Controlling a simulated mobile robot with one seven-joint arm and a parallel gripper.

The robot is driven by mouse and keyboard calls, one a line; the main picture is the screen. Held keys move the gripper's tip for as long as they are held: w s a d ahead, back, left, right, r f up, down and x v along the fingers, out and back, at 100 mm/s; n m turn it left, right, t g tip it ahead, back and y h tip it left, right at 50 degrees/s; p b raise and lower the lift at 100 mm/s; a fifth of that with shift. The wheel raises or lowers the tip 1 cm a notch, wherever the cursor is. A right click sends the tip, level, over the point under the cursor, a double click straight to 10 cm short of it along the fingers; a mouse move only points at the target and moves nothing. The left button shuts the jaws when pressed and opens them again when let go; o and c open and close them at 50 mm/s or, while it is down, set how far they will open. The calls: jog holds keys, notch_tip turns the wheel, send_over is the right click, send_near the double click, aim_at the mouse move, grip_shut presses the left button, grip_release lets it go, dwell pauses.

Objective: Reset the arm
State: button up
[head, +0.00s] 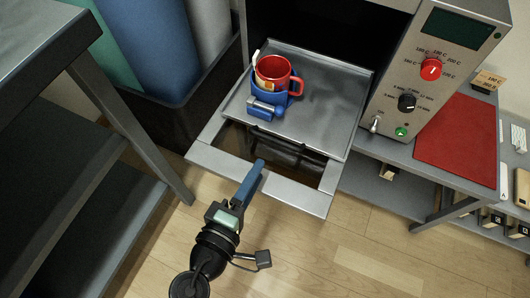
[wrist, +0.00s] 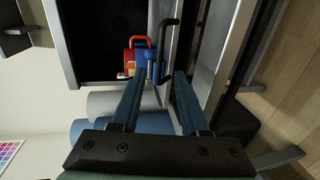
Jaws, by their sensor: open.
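My gripper (head: 256,168) is below the middle of the head view, at the front of the pulled-out metal tray (head: 325,105). Its blue fingers point toward the tray's front frame. In the wrist view my gripper (wrist: 156,84) has its two fingers spread apart, with nothing held between them. A red mug (head: 273,68) sits in a blue holder (head: 262,99) on the tray, clear of the fingers. The mug (wrist: 135,45) and the holder (wrist: 140,66) also show beyond the fingertips in the wrist view, partly hidden.
The press's control panel (head: 423,80) with a red knob (head: 431,69) stands right of the tray. A red mat (head: 456,143) lies on the side bench. A dark bin (head: 165,105) with rolls and a grey bench (head: 45,45) stand left. Wooden floor (head: 310,255) is free in front.

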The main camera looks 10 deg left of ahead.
jog(key=shift+v, duration=1.05)
jog(key=shift+w, duration=0.1)
jog(key=w+d+r+m+t, duration=0.15)
jog(key=w+r+m, duration=0.3)
jog(key=r, duration=0.55)
jog(key=w+d+r+m+t+y, duration=0.1)
jog(key=w+r+m+t, duration=0.3)
jog(key=r, duration=0.7)
jog(key=w+d+r+m, duration=0.1)
jog(key=w+r+m, duration=0.3)
jog(key=r, duration=0.6)
jog(key=s+d+r+m+t+y, duration=0.1)
jog(key=s+r+t+y, duration=0.2)
jog(key=r, duration=0.9)
jog(key=s+d+r+m+t, duration=0.1)
jog(key=s+r+t, duration=0.4)
jog(key=r, duration=0.8)
notch_tip(320, 180, up, 38)
jog(key=p, duration=3.8)
jog(key=shift+s+g+y, duration=0.35)
jog(key=shift+g+y, duration=0.05)
jog(key=shift+g, duration=0.05)
